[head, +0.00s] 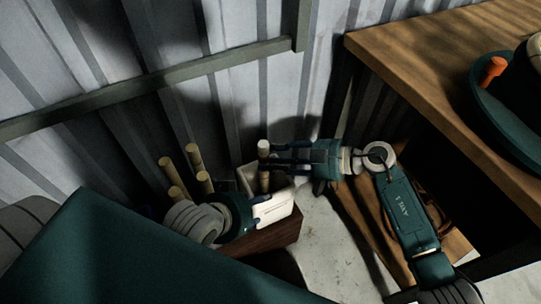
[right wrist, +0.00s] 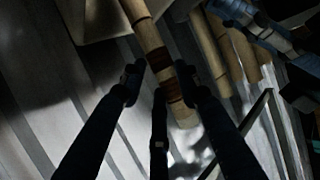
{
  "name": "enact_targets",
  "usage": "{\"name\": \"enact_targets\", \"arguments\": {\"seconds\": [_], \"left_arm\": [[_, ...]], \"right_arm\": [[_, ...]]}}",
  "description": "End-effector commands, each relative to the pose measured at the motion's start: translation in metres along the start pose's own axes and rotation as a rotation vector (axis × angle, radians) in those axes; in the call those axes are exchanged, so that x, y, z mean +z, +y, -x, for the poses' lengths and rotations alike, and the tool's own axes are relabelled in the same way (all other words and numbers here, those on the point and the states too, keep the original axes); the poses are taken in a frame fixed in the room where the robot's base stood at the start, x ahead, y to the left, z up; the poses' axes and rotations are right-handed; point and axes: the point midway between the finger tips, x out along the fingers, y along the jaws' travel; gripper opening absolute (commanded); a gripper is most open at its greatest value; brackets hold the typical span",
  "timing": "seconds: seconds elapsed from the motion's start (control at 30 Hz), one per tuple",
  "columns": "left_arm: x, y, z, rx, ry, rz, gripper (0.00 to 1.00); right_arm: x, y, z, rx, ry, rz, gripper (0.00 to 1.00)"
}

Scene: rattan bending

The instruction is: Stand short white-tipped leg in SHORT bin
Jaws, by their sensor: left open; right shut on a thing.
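The short leg (right wrist: 148,38) is a pale tan stick with dark bands and, in the head view, a whitish top end (head: 264,146). My right gripper (head: 270,157) is shut on it and holds it about upright; the fingers show on both sides of it in the right wrist view (right wrist: 160,82). Its lower part drops behind a white panel (head: 275,207), at a pale open bin (head: 246,178). I cannot tell whether its foot touches the bin floor. My left gripper (head: 258,209) is open, low beside the white panel. No bin lettering is readable.
Several tan sticks (head: 194,156) stand left of the pale bin. A reddish-brown block or bench (head: 272,238) lies below the panel. Corrugated metal wall (head: 230,90) rises close behind. A wooden table (head: 430,45) with a green round tray (head: 490,110) stands at right.

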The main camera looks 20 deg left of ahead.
Motion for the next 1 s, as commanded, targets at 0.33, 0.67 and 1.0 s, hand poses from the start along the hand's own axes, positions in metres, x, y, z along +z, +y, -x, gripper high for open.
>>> {"name": "enact_targets", "arguments": {"seconds": [0.33, 0.67, 1.0], "left_arm": [[-0.001, 0.000, 0.000, 0.000, 0.002, 0.000, 0.51], [0.000, 0.000, 0.000, 0.000, 0.001, 0.000, 0.51], [0.000, 0.000, 0.000, 0.000, 0.001, 0.000, 0.51]], "right_arm": [[0.000, 0.000, 0.000, 0.000, 0.001, -0.001, 0.48], [0.001, 0.000, 0.001, 0.000, 0.000, -0.001, 0.54], [0.002, 0.001, 0.052, 0.004, -0.004, 0.001, 0.54]]}}
